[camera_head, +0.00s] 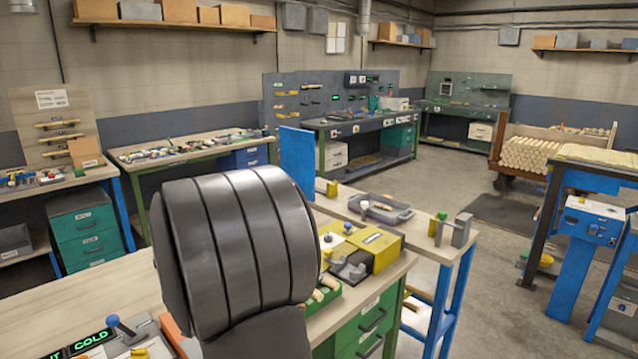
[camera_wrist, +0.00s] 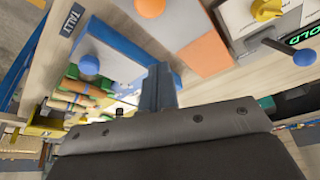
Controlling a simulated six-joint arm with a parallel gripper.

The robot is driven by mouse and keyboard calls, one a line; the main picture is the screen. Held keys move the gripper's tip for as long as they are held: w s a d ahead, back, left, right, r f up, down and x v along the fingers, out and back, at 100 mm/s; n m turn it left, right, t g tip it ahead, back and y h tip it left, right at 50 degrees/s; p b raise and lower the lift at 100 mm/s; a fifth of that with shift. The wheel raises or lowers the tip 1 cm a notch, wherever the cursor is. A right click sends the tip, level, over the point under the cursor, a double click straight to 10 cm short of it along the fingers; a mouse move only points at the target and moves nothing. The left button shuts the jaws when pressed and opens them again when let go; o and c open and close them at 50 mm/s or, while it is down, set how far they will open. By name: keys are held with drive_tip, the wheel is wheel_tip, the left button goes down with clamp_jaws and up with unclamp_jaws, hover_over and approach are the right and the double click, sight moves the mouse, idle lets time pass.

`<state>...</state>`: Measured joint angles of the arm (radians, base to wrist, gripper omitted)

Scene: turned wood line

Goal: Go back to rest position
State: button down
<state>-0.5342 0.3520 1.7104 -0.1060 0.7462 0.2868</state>
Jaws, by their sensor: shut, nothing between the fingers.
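My gripper (camera_wrist: 160,85) shows in the wrist view, its narrow grey fingers together with nothing between them. It is above the workbench, clear of the things around it as far as the view shows. In the head view a large dark link of my arm fills the middle and hides much of the bench; my gripper cannot be made out there.
The wooden bench (camera_head: 80,297) carries a lit panel (camera_head: 92,341) with a blue-knobbed lever and a yellow fixture (camera_head: 384,249). A grey tray (camera_head: 380,208) is on the bench behind.

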drive_tip(key=x, duration=0.5)
drive_tip(key=shift+s+f, duration=0.2)
drive_tip(key=shift+f, duration=0.3)
drive_tip(key=s, duration=0.1)
drive_tip(key=s+d, duration=0.1)
drive_tip(key=s, duration=0.1)
drive_tip(key=shift+s+f, duration=0.1)
drive_tip(key=shift+s, duration=0.05)
drive_tip(key=w+a, duration=0.9)
drive_tip(key=shift+w+a, duration=0.2)
drive_tip(key=shift+w, duration=0.05)
drive_tip(key=w, duration=0.1)
drive_tip(key=w+a, duration=0.1)
drive_tip(key=w, duration=0.1)
drive_tip(key=shift+w+a, duration=0.25)
drive_tip(key=shift+w, duration=0.1)
drive_tip(key=s+d+r+m, duration=0.2)
drive_tip(key=s+r, duration=0.1)
drive_tip(key=r, duration=0.7)
drive_tip(key=shift+d+r+m+g, duration=0.15)
drive_tip(key=shift+d+m+g, duration=0.05)
drive_tip(key=shift+m+g, duration=0.2)
drive_tip(key=shift+a, duration=0.1)
